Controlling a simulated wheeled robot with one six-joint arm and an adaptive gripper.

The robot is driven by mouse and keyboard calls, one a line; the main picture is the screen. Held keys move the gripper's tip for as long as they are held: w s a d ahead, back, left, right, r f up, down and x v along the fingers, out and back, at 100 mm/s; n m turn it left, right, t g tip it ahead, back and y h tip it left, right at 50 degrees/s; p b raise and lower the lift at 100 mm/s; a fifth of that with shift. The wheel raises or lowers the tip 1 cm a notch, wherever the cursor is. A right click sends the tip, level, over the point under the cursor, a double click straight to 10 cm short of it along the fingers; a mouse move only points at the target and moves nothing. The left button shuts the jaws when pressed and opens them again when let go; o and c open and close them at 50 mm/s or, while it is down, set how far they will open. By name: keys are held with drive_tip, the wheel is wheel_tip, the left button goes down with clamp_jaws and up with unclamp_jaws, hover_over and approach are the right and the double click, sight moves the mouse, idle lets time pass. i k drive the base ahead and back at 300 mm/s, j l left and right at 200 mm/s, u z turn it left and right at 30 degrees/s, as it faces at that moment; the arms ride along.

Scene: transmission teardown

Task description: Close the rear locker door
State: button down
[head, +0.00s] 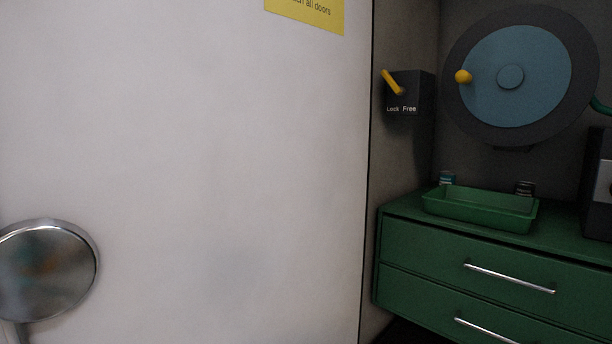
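A large white panel (200,170) fills the left and middle of the head view. It looks like a wall or door face; I cannot tell whether it is the rear locker door. A yellow sign (308,12) at its top edge is cut off and reads in part "all doors". A round, shiny metal disc (45,268) shows at the lower left, in front of or on the panel; I cannot tell which. My gripper is not in view.
Right of the panel's dark edge, a black box (408,95) marked "Lock" and "Free" carries a yellow lever (393,82). A blue-grey wheel (540,85) with a yellow knob stands above a green drawer cabinet (420,262). A green tray (480,212) and small cans sit on top.

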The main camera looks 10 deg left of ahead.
sight(172, 171)
drive_tip(key=j+z, duration=0.1)
drive_tip(key=j, duration=0.35)
drive_tip(key=k+j, duration=0.1)
drive_tip(key=j, duration=0.35)
drive_tip(key=k+j+z, duration=0.15)
drive_tip(key=j, duration=0.7)
drive_tip(key=i+j+z, duration=0.15)
drive_tip(key=j, duration=0.4)
drive_tip(key=i+j+z, duration=0.15)
drive_tip(key=j, duration=0.4)
drive_tip(key=j+z, duration=0.15)
drive_tip(key=j, duration=0.45)
drive_tip(key=k+j+z, duration=0.1)
drive_tip(key=j, duration=0.25)
drive_tip(key=k+j+z, duration=0.15)
drive_tip(key=j, duration=0.2)
drive_tip(key=k+j+z, duration=0.1)
drive_tip(key=j, duration=0.2)
drive_tip(key=k+j+z, duration=0.15)
drive_tip(key=k+j, duration=0.05)
drive_tip(key=j, duration=0.1)
